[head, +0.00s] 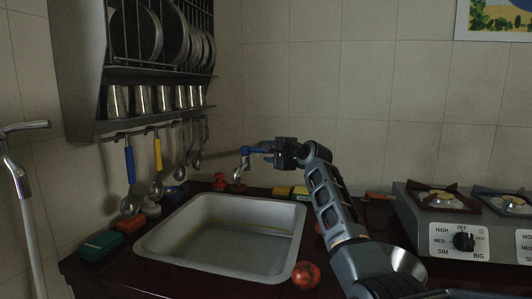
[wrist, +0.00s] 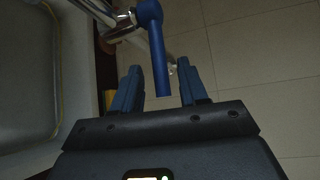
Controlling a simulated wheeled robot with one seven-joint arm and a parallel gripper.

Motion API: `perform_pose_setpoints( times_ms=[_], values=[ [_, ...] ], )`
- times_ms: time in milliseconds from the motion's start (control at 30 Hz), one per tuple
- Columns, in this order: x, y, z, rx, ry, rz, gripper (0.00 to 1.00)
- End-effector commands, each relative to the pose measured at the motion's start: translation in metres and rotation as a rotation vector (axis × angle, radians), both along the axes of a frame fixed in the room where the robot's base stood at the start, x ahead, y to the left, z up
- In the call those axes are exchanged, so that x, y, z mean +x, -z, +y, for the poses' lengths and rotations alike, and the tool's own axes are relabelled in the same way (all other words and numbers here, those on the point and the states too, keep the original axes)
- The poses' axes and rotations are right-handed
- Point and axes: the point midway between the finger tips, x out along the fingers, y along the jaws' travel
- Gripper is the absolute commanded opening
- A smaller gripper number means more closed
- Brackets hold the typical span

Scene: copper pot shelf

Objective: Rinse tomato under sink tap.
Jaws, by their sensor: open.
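A red tomato (head: 306,274) lies on the dark counter just right of the sink's front right corner. The grey sink (head: 165,238) is set into the counter and looks empty. The tap (head: 243,165) stands behind the sink, with a blue lever handle (wrist: 156,50) that shows large in the wrist view. My gripper (head: 264,149) is at the tap, away from the tomato. In the wrist view its two fingers (wrist: 162,88) are apart, with the blue handle between them. I cannot tell whether either finger touches the handle. No water is visible.
A stove (head: 465,235) stands at the right. A metal bowl (head: 404,263) sits on the counter behind my arm. A rack with plates and cups (head: 150,98) and hanging ladles is on the left wall. Small green (head: 101,245) and red boxes lie left of the sink.

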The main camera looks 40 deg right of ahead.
Motion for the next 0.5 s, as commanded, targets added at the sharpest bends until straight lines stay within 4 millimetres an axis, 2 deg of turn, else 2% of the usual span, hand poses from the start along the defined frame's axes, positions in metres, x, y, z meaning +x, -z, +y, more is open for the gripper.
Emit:
perform_pose_setpoints(
  times_ms=[200, 500],
  values=[
    [0.021, 0.003, -0.002, 0.001, -0.001, 0.001, 0.43],
    [0.029, 0.004, -0.003, 0.0, 0.0, 0.0, 0.43]
  ],
)
